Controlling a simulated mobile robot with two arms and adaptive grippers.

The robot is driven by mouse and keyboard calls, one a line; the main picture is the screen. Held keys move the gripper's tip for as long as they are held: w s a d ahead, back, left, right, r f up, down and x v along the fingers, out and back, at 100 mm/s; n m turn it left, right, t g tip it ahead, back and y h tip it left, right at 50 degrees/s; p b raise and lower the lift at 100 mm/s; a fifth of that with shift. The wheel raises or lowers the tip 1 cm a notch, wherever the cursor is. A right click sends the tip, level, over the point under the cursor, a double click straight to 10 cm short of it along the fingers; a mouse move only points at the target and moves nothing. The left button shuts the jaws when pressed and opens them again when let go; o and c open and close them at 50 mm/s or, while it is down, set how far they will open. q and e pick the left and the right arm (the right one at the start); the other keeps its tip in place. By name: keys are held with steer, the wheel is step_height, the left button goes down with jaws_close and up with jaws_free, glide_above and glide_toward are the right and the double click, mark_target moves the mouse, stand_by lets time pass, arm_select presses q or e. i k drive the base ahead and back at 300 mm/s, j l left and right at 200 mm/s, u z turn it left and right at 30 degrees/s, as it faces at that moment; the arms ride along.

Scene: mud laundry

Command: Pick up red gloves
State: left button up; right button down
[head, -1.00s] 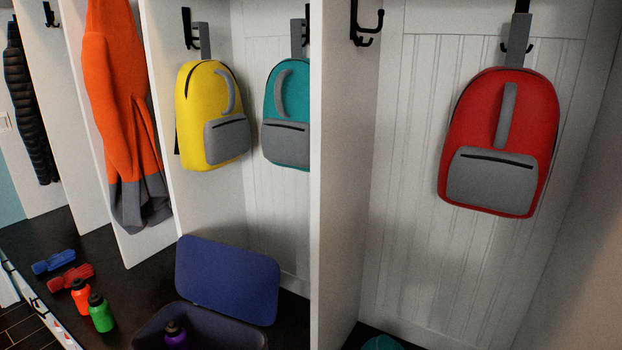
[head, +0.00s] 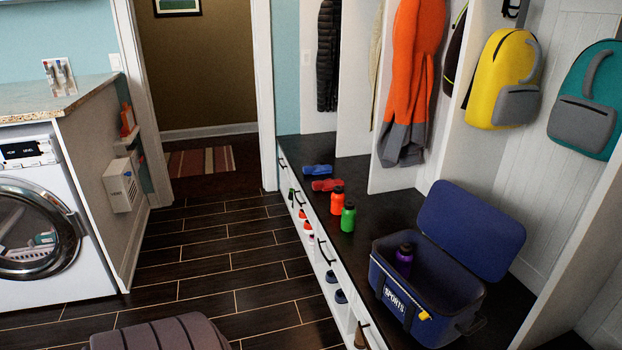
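The red gloves (head: 327,185) lie on the dark bench top, near its front edge. A pair of blue gloves (head: 318,170) lies just beyond them. An orange bottle (head: 337,202) and a green bottle (head: 348,217) stand upright on the bench, nearer to me than the red gloves. Neither of my grippers shows in the head view.
An open blue cooler (head: 395,306) with a purple bottle (head: 404,260) inside sits on the bench's near end. A washing machine (head: 40,225) stands at the left. The wooden floor (head: 215,260) between them is mostly clear. An orange coat (head: 409,75) hangs above the bench.

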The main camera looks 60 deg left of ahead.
mark_target(328, 185)
steer(key=j+u, duration=0.15)
steer(key=u, duration=0.3)
steer(key=i+j+u, duration=0.1)
steer(key=u, duration=0.35)
steer(key=j+u, duration=0.2)
steer(key=u, duration=0.3)
steer(key=i+l, duration=0.05)
